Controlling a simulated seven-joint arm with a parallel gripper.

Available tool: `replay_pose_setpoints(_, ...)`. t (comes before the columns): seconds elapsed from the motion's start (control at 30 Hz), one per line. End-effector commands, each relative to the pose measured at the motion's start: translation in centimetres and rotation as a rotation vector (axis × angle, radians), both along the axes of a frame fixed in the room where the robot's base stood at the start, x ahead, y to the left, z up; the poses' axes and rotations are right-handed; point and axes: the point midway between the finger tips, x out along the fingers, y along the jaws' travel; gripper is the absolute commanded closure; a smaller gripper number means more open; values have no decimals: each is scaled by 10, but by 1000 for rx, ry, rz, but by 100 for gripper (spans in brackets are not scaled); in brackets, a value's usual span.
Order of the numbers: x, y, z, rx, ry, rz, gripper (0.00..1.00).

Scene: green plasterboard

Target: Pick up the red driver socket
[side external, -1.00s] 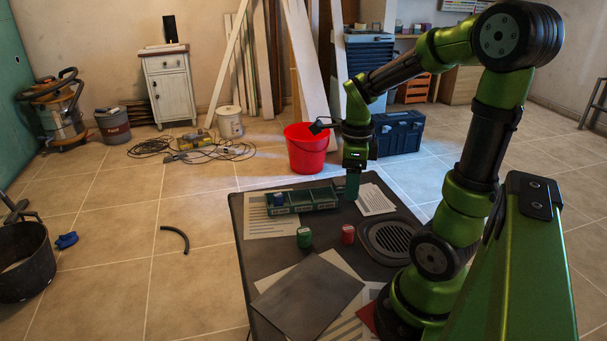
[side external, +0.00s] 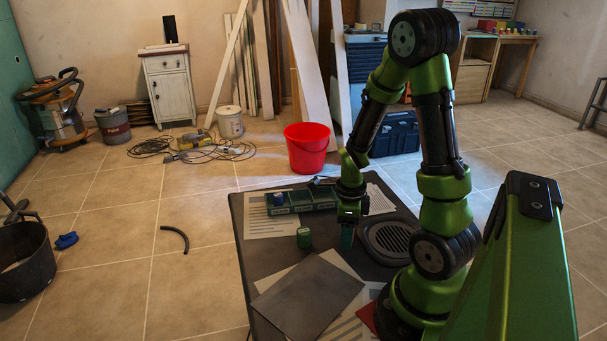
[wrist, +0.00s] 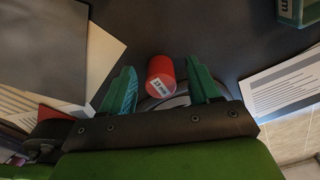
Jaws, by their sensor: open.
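The red driver socket (wrist: 161,84) is a short red cylinder with a white label, on the dark mat. In the wrist view it lies between the two green fingers of my gripper (wrist: 160,68), with a gap to each. My gripper is open and points down. In the side view my gripper (side external: 347,236) is low over the mat, left of the round grille, and hides the red socket there.
A green socket (side external: 304,238) stands on the mat left of my gripper. A green compartment tray (side external: 312,207) with a blue socket (side external: 278,199) in its left end lies behind. A dark plate (side external: 308,295) on papers and a round grille (side external: 390,237) are nearby.

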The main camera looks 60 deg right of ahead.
Motion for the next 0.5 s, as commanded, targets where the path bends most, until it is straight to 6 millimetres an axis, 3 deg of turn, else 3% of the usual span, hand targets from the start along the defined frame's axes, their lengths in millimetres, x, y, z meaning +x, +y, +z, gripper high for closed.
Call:
replay_pose_setpoints(0.27,0,0,-3,-1,0,0,39)
replay_pose_setpoints(0.5,0,0,-3,-1,0,1,76)
